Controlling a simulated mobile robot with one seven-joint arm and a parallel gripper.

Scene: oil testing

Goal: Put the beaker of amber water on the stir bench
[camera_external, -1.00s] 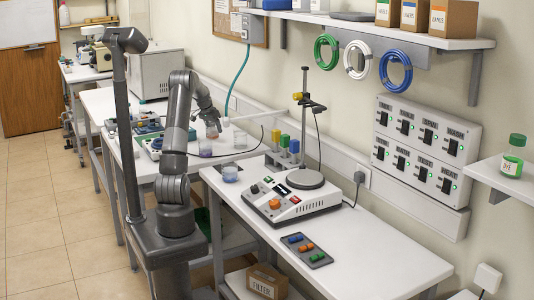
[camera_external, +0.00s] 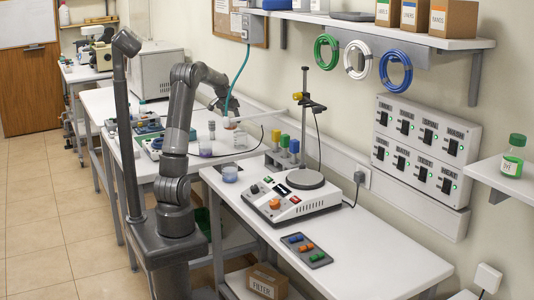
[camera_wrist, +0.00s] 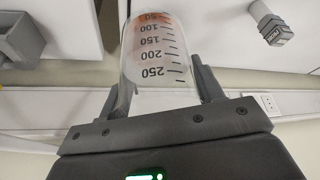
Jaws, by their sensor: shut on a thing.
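My gripper (camera_external: 226,107) is shut on a clear beaker with amber liquid (camera_external: 230,123), held above the back bench near the wall. In the wrist view the beaker (camera_wrist: 160,55) lies between the two fingers of my gripper (camera_wrist: 160,88), with black volume marks and an orange tint towards its far end. The stir bench (camera_external: 350,250) is the white table in front, to the right of the held beaker. A white stirrer (camera_external: 290,205) with a round grey plate stands on it.
A blue beaker (camera_external: 230,174) stands at the stir bench's back left corner. A purple beaker (camera_external: 205,150) is on the back bench. Blue, green and yellow-topped posts (camera_external: 284,145) and a stand rod (camera_external: 304,110) rise behind the stirrer. A small tray (camera_external: 306,249) lies in front; the bench's right part is clear.

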